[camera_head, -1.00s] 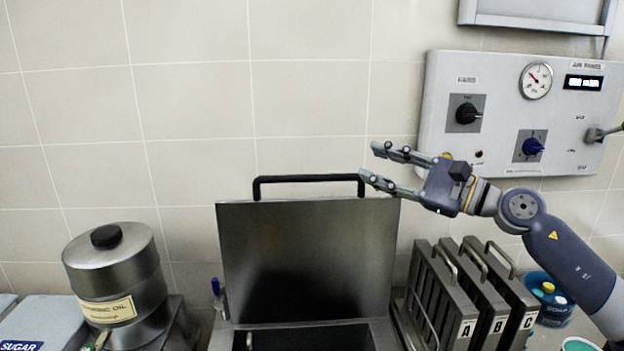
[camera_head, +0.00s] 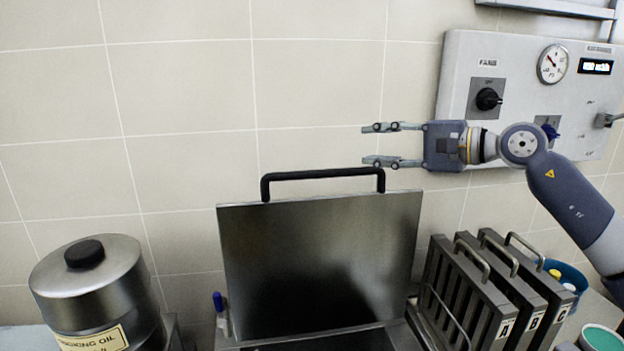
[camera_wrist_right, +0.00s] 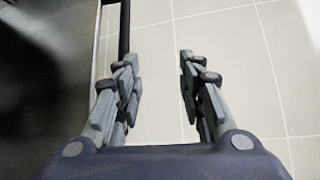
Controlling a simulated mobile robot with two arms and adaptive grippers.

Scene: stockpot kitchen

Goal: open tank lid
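The tank lid (camera_head: 320,262) is a steel panel that stands upright at the back of the tank, with a black bar handle (camera_head: 322,174) along its top edge. The tank's rim (camera_head: 385,330) shows below it, at the bottom of the head view. My right gripper (camera_head: 378,145) is open and empty, above and right of the lid's top edge, just up from the handle's right end. In the right wrist view its fingers (camera_wrist_right: 160,80) are apart with only wall tiles between them. The lid (camera_wrist_right: 40,70) and handle (camera_wrist_right: 124,30) show at the left there. My left gripper is not in view.
A cooking oil canister (camera_head: 90,290) stands at the left. Several dark racks (camera_head: 490,300) labelled A, B and C stand right of the tank. A control panel (camera_head: 530,95) is on the wall behind my right arm. The tiled wall (camera_head: 190,100) is bare at left.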

